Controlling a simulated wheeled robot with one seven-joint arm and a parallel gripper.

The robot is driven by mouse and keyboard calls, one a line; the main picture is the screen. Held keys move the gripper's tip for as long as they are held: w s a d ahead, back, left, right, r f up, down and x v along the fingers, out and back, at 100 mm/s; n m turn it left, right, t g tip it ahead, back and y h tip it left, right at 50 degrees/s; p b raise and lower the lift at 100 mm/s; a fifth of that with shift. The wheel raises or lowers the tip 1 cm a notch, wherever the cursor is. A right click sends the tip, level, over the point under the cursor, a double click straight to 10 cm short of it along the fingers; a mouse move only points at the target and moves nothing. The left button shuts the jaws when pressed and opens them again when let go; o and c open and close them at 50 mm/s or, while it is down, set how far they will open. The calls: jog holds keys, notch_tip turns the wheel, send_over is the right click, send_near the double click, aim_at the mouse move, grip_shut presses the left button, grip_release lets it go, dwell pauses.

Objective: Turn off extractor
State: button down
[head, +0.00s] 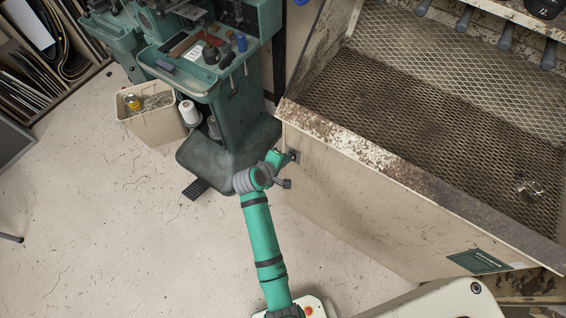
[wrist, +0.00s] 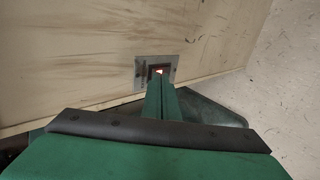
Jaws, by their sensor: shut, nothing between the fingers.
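The extractor (head: 350,195) is a large beige bench with a worn, rusty rim and a mesh-lined basin, at the right in the head view. In the wrist view a metal switch plate (wrist: 141,72) sits on its beige side panel, with a dark switch (wrist: 159,71) showing a lit orange-red spot. My green gripper (wrist: 160,88) is shut and empty, its fingertips right in front of the switch and covering its lower part. I cannot tell whether they touch it. In the head view my gripper (head: 284,158) is at the panel's left end, below the rim; the switch is not clear there.
A green stitching machine (head: 215,80) with tools on its tray stands left of the extractor. A cream bin (head: 150,120) and a white thread spool (head: 190,112) are beside it. A dark pedal (head: 196,188) lies on the floor. The floor (head: 100,230) at left is mostly clear.

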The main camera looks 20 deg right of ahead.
jog(key=shift+d, duration=0.1)
jog(key=shift+w+d+r, duration=0.15)
jog(key=shift+w+d, duration=0.1)
dwell(0.3)
jog(key=shift+r, duration=0.8)
